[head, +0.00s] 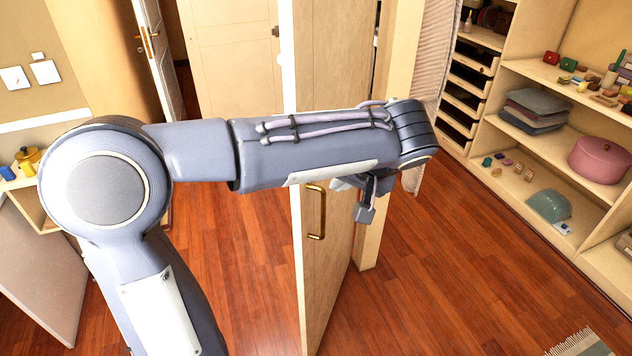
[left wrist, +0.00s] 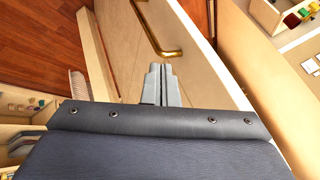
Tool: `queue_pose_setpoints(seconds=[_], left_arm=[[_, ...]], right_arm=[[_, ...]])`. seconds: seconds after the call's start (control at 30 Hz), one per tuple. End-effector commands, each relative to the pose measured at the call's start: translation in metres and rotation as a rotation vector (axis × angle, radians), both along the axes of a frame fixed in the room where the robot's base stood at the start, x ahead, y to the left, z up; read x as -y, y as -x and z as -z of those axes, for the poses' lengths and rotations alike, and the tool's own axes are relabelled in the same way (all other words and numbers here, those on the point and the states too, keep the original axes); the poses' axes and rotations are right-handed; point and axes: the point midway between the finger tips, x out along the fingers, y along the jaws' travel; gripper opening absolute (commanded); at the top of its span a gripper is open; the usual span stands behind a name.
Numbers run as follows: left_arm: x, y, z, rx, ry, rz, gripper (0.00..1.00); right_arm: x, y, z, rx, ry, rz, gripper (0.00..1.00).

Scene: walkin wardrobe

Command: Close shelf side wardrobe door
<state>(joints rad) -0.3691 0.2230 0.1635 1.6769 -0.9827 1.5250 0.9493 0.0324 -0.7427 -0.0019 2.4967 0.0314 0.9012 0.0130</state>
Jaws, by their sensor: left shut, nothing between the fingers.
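The wardrobe door (head: 331,268) is a pale wood panel that stands ajar, edge towards me, in the middle of the head view. It carries a brass bar handle (head: 317,212). In the left wrist view the door (left wrist: 120,42) fills the middle, with the handle (left wrist: 158,36) just beyond my fingertips. My left arm reaches across in front of the door's upper part. My left gripper (head: 364,213) is on the door's right side in the head view. Its fingers (left wrist: 160,70) are shut and empty, close to the panel; contact cannot be told. My right gripper is not in view.
Open shelves (head: 540,142) on the right hold folded cloths (head: 536,108), a pink pot (head: 600,158) and small items. A hanging curtain-like cloth (head: 433,50) is beside the drawers. The wooden floor (head: 440,270) right of the door is clear. A rug corner (head: 582,344) lies lower right.

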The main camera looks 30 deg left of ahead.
Motion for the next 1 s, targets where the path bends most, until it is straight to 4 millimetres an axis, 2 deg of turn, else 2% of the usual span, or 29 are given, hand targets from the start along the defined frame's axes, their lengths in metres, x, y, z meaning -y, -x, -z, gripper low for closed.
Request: queue_pose_setpoints(seconds=[0.2, 0.33, 0.5, 1.0], left_arm=[[-0.025, -0.012, 0.037, -0.006, -0.002, -0.002, 0.00], [-0.046, -0.008, 0.032, 0.000, 0.001, -0.002, 0.00], [-0.060, -0.006, 0.033, -0.002, 0.001, -0.001, 0.00], [-0.065, -0.005, 0.034, 0.000, 0.001, 0.005, 0.00]], right_arm=[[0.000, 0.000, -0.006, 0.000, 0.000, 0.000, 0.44], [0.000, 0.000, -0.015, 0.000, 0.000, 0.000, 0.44], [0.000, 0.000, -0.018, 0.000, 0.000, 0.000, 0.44], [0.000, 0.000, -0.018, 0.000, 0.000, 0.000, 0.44]])
